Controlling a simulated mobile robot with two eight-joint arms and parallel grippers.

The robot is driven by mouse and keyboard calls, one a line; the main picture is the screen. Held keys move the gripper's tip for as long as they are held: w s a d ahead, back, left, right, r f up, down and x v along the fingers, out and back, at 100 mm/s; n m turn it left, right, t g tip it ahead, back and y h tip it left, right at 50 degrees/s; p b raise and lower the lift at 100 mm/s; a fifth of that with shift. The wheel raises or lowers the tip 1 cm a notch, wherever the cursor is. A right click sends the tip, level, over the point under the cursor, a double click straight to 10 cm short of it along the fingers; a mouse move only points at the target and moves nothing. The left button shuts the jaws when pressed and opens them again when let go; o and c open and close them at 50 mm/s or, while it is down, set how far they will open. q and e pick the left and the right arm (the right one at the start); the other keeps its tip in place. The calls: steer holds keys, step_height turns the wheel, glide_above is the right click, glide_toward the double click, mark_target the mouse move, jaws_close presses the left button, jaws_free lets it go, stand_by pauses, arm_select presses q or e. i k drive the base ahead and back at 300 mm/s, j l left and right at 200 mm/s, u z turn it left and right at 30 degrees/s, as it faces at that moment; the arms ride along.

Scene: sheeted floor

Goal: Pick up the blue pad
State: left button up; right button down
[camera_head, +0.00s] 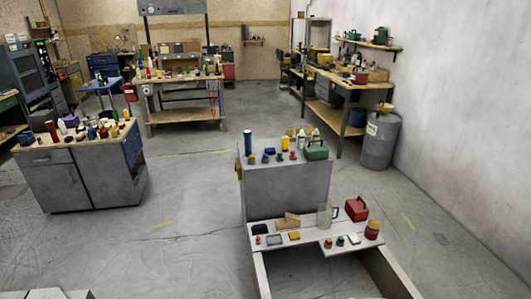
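A small flat blue-grey pad (275,239) lies on the low white bench (308,242) in front of the grey cabinet. It looks like the blue pad, though its colour is dull at this size. A yellow pad (294,236) lies just to its right, and a small reddish item (258,240) stands to its left. A black item (259,229) and a brown block (287,221) lie behind it. Neither of my grippers shows in the head view, and nothing touches the pad.
A red box (356,210), a clear jug (325,217) and a red-brown jar (372,230) stand on the bench's right side. The grey cabinet (288,190) behind carries bottles and a green case (316,150). Floor left of the bench is clear. A cluttered cabinet (62,182) stands farther left.

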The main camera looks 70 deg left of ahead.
mark_target(270, 150)
steer(key=u, duration=2.5)
steer(key=i+j+u, duration=0.15)
steer(key=j, duration=0.25)
steer(key=i+j+u, duration=0.15)
steer(key=i+j, duration=0.4)
steer(key=i, duration=0.2)
steer(key=i+j+u, duration=0.15)
steer(key=i, duration=0.25)
steer(key=i+j, duration=0.3)
steer(key=i, duration=0.15)
